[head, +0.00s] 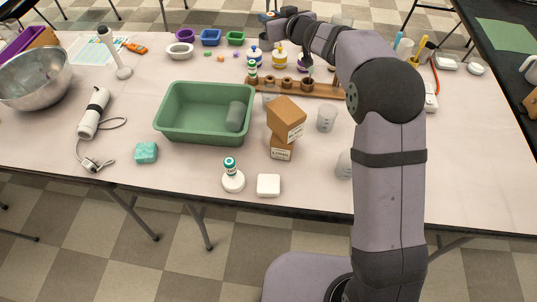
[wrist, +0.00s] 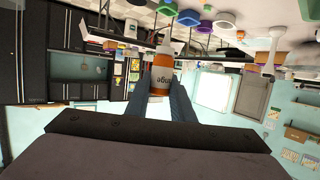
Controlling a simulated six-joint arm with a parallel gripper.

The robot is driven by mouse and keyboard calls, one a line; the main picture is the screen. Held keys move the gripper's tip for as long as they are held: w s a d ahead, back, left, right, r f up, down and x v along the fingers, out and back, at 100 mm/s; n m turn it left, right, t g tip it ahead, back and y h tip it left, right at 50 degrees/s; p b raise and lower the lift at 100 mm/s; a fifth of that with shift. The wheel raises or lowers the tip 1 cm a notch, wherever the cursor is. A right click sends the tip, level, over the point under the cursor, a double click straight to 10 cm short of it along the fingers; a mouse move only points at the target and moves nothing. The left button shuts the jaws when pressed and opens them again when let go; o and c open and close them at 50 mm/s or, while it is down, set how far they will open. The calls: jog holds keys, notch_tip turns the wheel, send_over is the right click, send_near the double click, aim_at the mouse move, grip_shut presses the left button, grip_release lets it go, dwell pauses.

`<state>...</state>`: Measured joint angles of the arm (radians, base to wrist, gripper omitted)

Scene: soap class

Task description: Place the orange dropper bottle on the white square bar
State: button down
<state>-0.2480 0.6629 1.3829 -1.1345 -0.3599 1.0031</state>
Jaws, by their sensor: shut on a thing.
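The orange dropper bottle (wrist: 161,72) with a white cap and a pale label is between the two dark fingers of my gripper (wrist: 161,88) in the wrist view. My gripper is shut on it and holds it in the air. In the head view my gripper (head: 268,17) is at the far edge of the table, small, and the bottle is too small to make out there. The white square bar (head: 268,185) lies flat near the table's front edge, with its top bare. My gripper is far behind it.
Stacked brown boxes (head: 286,120) stand behind the bar, and a green tub (head: 190,127) is at left. A wooden rack (head: 325,91) and beakers (head: 326,118) stand farther back.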

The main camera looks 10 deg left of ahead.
notch_tip(320, 180, up, 6)
jog(key=shift+f, duration=0.25)
jog(key=shift+s+d+f+p, duration=0.3)
jog(key=shift+s+f+p, duration=0.15)
jog(key=shift+s, duration=0.1)
jog(key=s+d+f+n+g+y+p, duration=0.2)
jog(key=s+p, duration=0.2)
jog(key=s, duration=0.3)
jog(key=s+d+f+n+g+y+p, duration=0.2)
jog(key=s+n+p, duration=0.1)
jog(key=s, duration=0.5)
jog(key=s+r+n+g+y+p, duration=0.1)
jog(key=s+r+n+g+p, duration=0.15)
jog(key=s, duration=0.95)
jog(key=s+r+n+g+y+p, duration=0.1)
jog(key=s+r+n+g+p, duration=0.2)
jog(key=s, duration=0.9)
notch_tip(320, 180, down, 18)
jog(key=m+p, duration=0.1)
jog(key=shift+w+d+r, duration=0.2)
jog(key=shift+w, duration=0.1)
jog(key=shift+m, duration=0.25)
jog(key=shift+f+p, duration=0.35)
jog(key=shift+f, duration=1.7)
